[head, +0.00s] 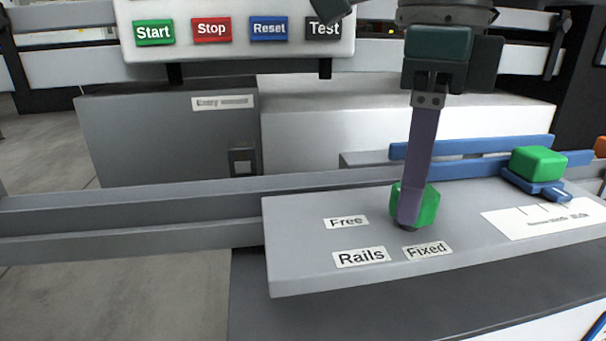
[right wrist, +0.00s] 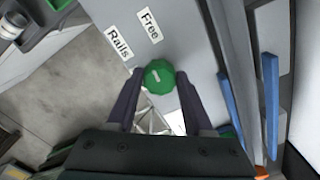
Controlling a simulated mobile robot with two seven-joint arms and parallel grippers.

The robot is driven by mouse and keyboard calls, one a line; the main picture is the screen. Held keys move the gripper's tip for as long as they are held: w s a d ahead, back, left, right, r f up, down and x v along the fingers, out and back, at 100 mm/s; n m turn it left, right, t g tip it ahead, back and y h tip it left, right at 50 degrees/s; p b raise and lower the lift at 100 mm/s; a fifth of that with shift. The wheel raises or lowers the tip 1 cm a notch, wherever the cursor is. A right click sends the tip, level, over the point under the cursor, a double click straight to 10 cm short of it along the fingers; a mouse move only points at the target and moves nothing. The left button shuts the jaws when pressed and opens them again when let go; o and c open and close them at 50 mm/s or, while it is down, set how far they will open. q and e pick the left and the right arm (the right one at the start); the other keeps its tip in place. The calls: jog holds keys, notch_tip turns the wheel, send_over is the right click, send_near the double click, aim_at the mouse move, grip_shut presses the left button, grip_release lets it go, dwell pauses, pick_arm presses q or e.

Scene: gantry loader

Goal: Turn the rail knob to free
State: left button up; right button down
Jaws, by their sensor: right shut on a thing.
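The rail knob is a green faceted knob (head: 429,206) on a grey ledge, between the "Free" label (head: 346,222) and the "Fixed" label (head: 427,250). My right gripper (head: 408,215) reaches down from above and is shut on the knob. In the right wrist view the knob (right wrist: 160,84) sits between the two finger ends, with a short pale mark on its top. Which label the mark points to is not clear. The "Free" label (right wrist: 149,25) also shows there, beyond the knob. My left gripper is not clearly seen.
A "Rails" label (head: 361,257) lies on the ledge (head: 300,275). A second green block-shaped part (head: 538,163) on a blue slider stands to the right, before blue rails (head: 480,150). A panel with Start, Stop, Reset and Test buttons (head: 240,50) is at the back.

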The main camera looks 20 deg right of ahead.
jog(key=m+b, duration=0.1)
jog(key=m, duration=0.4)
jog(key=shift+r, duration=0.1)
dwell(0.5)
jog(key=shift+c, duration=1.4)
grip_release()
notch_tip(320, 180, up, 10)
jog(key=p, duration=0.7)
